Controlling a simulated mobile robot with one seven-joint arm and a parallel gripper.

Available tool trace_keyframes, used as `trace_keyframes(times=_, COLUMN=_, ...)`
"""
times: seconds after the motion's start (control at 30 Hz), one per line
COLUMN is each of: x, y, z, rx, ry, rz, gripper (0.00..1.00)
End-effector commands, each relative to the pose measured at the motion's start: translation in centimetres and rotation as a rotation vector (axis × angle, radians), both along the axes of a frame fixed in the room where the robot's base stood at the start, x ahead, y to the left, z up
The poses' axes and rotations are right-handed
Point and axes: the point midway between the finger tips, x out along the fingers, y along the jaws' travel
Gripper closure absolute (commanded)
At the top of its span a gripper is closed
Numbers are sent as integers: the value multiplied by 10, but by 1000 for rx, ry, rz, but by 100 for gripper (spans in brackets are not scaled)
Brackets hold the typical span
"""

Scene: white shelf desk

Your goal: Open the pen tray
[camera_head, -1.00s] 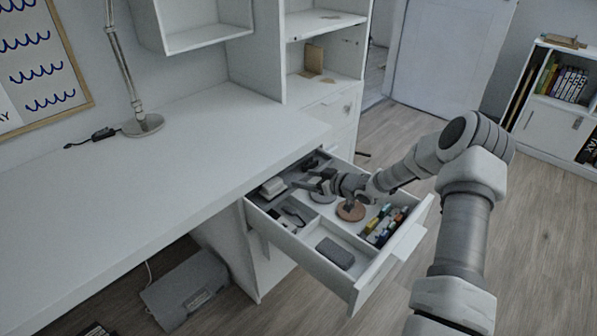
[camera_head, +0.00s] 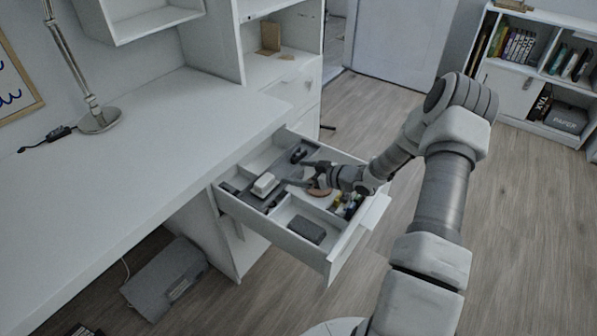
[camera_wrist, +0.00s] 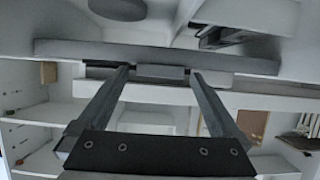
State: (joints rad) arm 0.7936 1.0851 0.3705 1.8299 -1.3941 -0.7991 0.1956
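The pen tray (camera_head: 256,199) is a dark grey sliding insert across the open white drawer (camera_head: 333,252). A white block (camera_head: 265,184) and small dark items lie on it. My gripper (camera_head: 297,174) reaches into the drawer from the right, its two fingers apart at the tray's near side. In the wrist view, my gripper (camera_wrist: 162,75) has its fingers spread, with the tray's grey edge (camera_wrist: 90,50) across their tips and a small grey tab (camera_wrist: 160,72) between them. I cannot tell whether the fingers touch the tray. A bare white compartment shows behind the tray.
The drawer also holds a dark grey block (camera_head: 307,229), a brown disc (camera_head: 319,188) partly hidden by my gripper, and colored markers (camera_head: 346,205). The white desk top (camera_head: 160,130) borders the drawer at left. Open wooden floor (camera_head: 520,230) lies to the right.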

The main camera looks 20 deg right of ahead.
Motion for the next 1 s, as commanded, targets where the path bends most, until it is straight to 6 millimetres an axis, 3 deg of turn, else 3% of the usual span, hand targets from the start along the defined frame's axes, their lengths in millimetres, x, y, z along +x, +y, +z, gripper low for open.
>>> trace_keyframes(times=0.27, x=0, y=0, z=11, rx=-1, ry=-1, rz=1, gripper=0)
trace_keyframes(times=0.47, x=-1, y=-2, z=50, rx=-4, ry=-2, rz=0, gripper=0)
trace_keyframes(times=0.7, x=-36, y=-45, z=78, rx=-3, ry=-1, rz=-3, gripper=0)
trace_keyframes(times=1.0, x=-67, y=-81, z=105, rx=-1, ry=0, rz=-2, gripper=0)
